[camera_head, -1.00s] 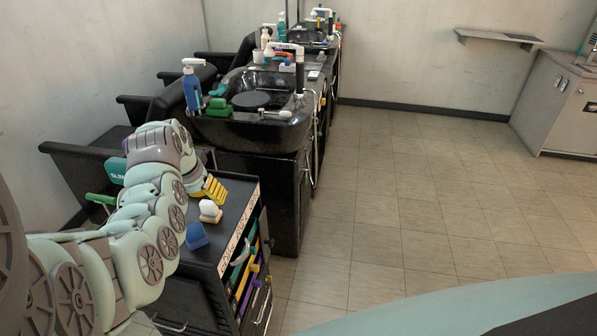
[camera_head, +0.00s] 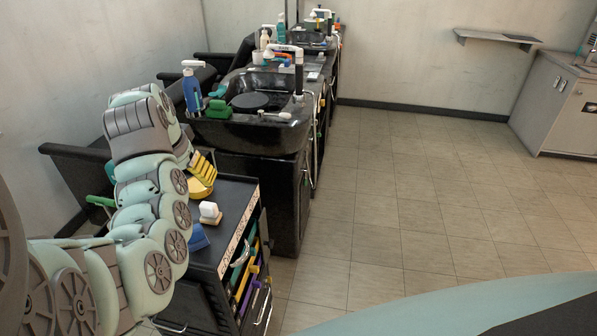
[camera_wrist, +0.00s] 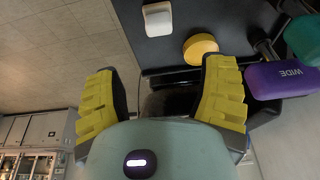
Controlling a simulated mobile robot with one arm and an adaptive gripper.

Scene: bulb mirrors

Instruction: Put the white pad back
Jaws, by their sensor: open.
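The white pad (camera_head: 209,208) sits on the dark top of the trolley (camera_head: 236,192), with a tan layer showing under it. In the wrist view the white pad (camera_wrist: 158,20) is at the top, beyond my fingertips. My gripper (camera_head: 203,170) is open, with its yellow ribbed fingers above the trolley's far end. In the wrist view the fingers of my gripper (camera_wrist: 165,85) are spread wide with nothing between them. A round yellow disc (camera_wrist: 200,47) lies near the right fingertip, apart from the white pad.
A blue block (camera_head: 198,237) is partly hidden by my arm. A purple piece marked WIDE (camera_wrist: 282,80) and a green object (camera_wrist: 304,38) lie right of my gripper. The black basin (camera_head: 255,120) stands behind the trolley. The floor (camera_head: 400,210) to the right is clear.

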